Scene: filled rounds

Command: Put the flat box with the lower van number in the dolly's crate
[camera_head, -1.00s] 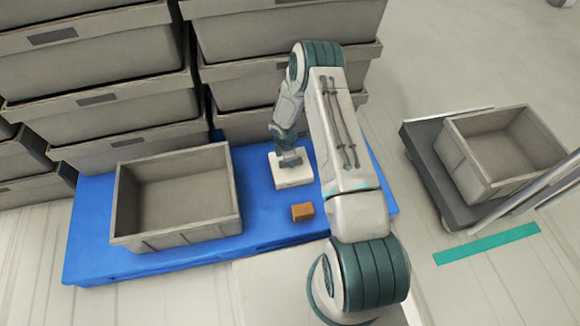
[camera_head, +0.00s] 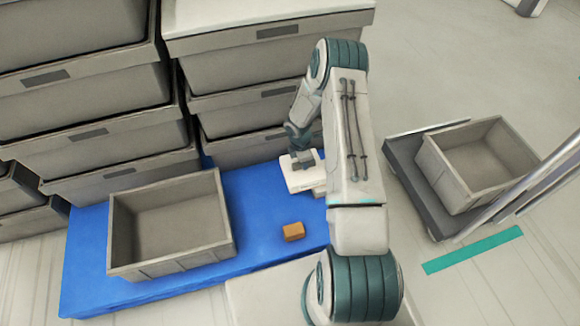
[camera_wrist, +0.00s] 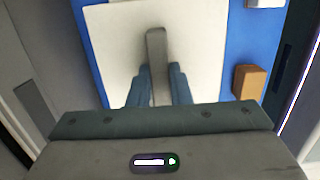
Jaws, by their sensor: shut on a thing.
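My gripper (camera_head: 303,160) is shut on the grey handle of a white flat box (camera_head: 298,183). In the wrist view, the fingers (camera_wrist: 158,88) are on either side of the handle, and the white box (camera_wrist: 112,45) fills the middle. The box appears raised over the blue platform. Part of another white thing (camera_head: 319,190), perhaps a second flat box, shows beside it, mostly hidden by my arm. No van number is readable. The dolly (camera_head: 411,190) stands at the right, carrying an empty grey crate (camera_head: 446,184).
An empty grey crate (camera_head: 171,265) and a small orange-brown block (camera_head: 293,231) are on the blue platform (camera_head: 262,216). Stacked grey crates (camera_head: 247,106) stand behind. A teal floor strip (camera_head: 472,249) lies before the dolly, whose metal rails (camera_head: 530,186) rise at the right.

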